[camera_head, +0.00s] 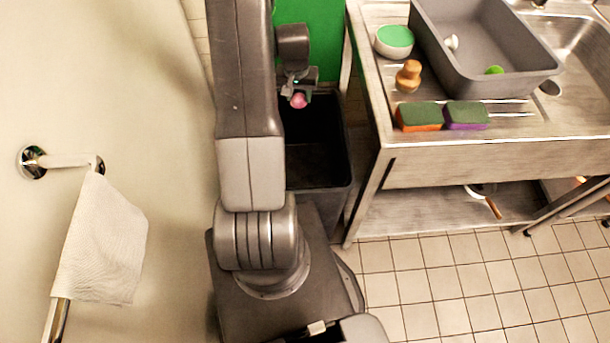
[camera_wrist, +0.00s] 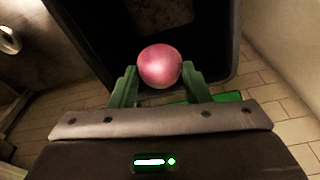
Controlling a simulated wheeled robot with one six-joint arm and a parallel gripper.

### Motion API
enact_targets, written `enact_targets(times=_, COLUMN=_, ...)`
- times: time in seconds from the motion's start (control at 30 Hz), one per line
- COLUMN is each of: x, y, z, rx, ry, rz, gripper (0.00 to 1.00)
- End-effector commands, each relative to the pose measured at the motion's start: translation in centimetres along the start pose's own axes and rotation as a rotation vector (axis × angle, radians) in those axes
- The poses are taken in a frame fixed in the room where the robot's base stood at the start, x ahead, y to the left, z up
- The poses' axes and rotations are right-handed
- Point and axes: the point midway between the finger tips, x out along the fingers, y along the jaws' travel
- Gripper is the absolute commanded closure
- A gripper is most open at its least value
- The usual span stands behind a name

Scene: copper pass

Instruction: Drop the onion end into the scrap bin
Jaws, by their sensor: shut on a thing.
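The onion end is a small round pink-red piece (camera_wrist: 159,66) held between the two green fingers of my gripper (camera_wrist: 160,82) in the wrist view. In the head view the onion end (camera_head: 298,101) shows small at the tip of my gripper (camera_head: 299,92). My gripper is shut on it. The scrap bin (camera_head: 335,180) is a dark open-topped bin beside the sink unit. My gripper holds the onion end over the bin's opening, toward its far side. The bin's dark inside also fills the upper middle of the wrist view (camera_wrist: 205,25). My arm hides the bin's left part.
A steel sink unit (camera_head: 480,150) stands right of the bin. It bears a grey tub (camera_head: 475,85), two sponges (camera_head: 418,117), a wooden-handled brush (camera_head: 408,76) and a green-topped bowl (camera_head: 394,40). A towel (camera_head: 103,240) hangs on the left. Tiled floor (camera_head: 480,280) is clear at front right.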

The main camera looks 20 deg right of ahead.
Motion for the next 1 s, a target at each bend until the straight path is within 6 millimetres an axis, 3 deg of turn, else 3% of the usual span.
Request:
enact_targets(times=0.1, x=1.7, y=2.3, z=2.6, rx=0.046, ry=-0.004, rz=0.004, gripper=0.79)
enact_targets(times=0.3, x=2.6, y=3.8, z=4.7, rx=0.084, ry=-0.002, rz=0.005, gripper=0.79)
enact_targets(times=0.53, x=3.8, y=3.9, z=5.0, rx=0.087, ry=-0.003, rz=0.005, gripper=0.79)
enact_targets(times=1.0, x=8.4, y=3.8, z=5.7, rx=0.086, ry=-0.002, rz=0.005, gripper=0.79)
